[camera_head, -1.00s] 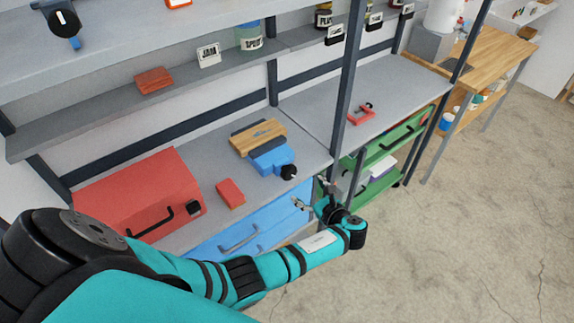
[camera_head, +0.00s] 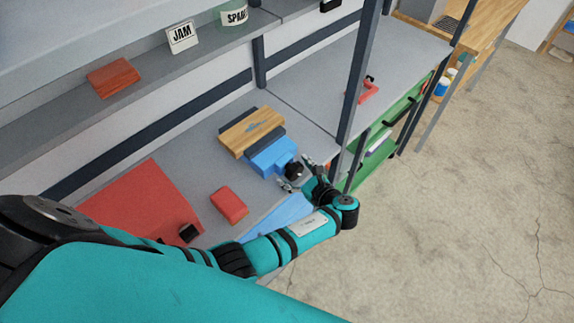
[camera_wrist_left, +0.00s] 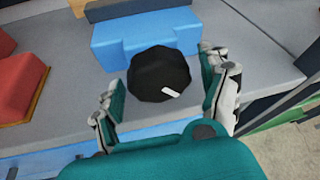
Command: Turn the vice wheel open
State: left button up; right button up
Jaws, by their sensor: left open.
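The blue vice (camera_head: 272,156) stands on the grey workbench with a wooden block (camera_head: 250,131) between its dark jaws. Its black wheel (camera_head: 294,171) faces the bench's front edge. In the left wrist view the wheel (camera_wrist_left: 159,74) shows a small white mark near its lower right. My left gripper (camera_head: 297,180) is open at the wheel. In the left wrist view its fingers (camera_wrist_left: 160,95) stand on the left and right of the wheel, with gaps visible. The wheel lies ahead of and between the fingertips. My right gripper is not in view.
A red block (camera_head: 229,205) lies on the bench left of the vice. A red toolbox (camera_head: 148,209) stands farther left, partly behind my arm. A dark upright post (camera_head: 358,75) rises right of the vice. Blue drawers (camera_head: 277,216) sit below the bench edge.

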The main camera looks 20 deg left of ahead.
pick_arm(q)
jog(key=shift+d, duration=0.1)
jog(key=shift+c, duration=0.5)
jog(key=c, duration=1.1)
jog(key=shift+o, duration=0.2)
jog(key=shift+n+t, duration=0.4)
jog(key=shift+n, duration=0.1)
jog(key=shift+r, duration=0.1)
jog(key=o, duration=1.2)
jog(key=shift+c, duration=0.2)
jog(key=v, duration=0.7)
jog(key=shift+d, duration=0.1)
